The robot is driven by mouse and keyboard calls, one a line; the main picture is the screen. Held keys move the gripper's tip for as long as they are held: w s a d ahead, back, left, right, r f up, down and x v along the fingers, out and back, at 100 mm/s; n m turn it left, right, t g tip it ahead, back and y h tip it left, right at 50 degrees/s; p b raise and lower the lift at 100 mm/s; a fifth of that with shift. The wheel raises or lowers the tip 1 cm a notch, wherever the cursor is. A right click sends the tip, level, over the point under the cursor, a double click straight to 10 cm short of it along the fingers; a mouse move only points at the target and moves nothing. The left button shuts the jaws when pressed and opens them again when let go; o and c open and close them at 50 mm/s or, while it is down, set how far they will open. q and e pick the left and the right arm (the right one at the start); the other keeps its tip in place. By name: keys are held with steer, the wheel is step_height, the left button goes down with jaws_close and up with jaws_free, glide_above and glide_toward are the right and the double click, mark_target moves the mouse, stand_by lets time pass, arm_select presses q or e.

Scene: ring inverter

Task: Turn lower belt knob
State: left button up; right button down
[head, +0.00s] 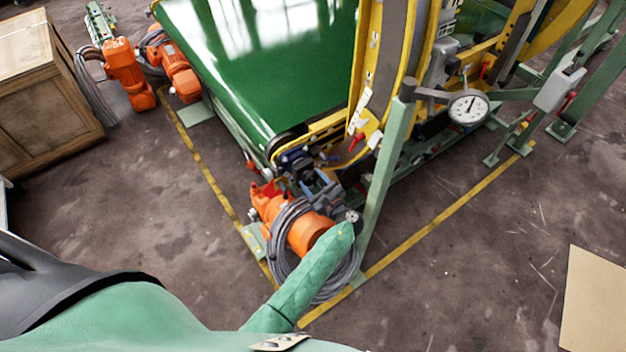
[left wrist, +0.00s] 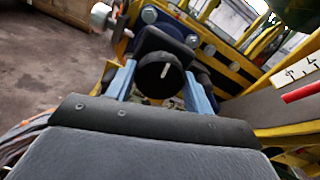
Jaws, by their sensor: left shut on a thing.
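The lower belt knob (left wrist: 160,78), a round black knob with a white pointer mark, sits in the middle of the left wrist view. My left gripper (left wrist: 158,90) has one blue finger on each side of it and is shut on it. The white mark points nearly straight up in that view, leaning slightly. In the head view my left gripper (head: 322,188) is at the lower end of the machine, beside the green post. The knob cannot be made out there. My right gripper is not in view.
A green conveyor belt (head: 262,65) and yellow frame stand beyond the gripper. An orange motor (head: 300,230) with coiled grey cable lies close below it. The green post (head: 388,165) is close on the right. Floor is open at lower right.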

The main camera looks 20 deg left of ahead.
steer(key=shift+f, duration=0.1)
arm_select(q)
steer(key=o, duration=1)
steer(key=shift+f, duration=0.1)
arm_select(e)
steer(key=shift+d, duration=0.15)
arm_select(q)
steer(key=shift+s+d, duration=0.15)
steer(key=shift+d, duration=0.05)
steer(key=shift+b+v, duration=1.5)
steer(key=shift+v, duration=2.15)
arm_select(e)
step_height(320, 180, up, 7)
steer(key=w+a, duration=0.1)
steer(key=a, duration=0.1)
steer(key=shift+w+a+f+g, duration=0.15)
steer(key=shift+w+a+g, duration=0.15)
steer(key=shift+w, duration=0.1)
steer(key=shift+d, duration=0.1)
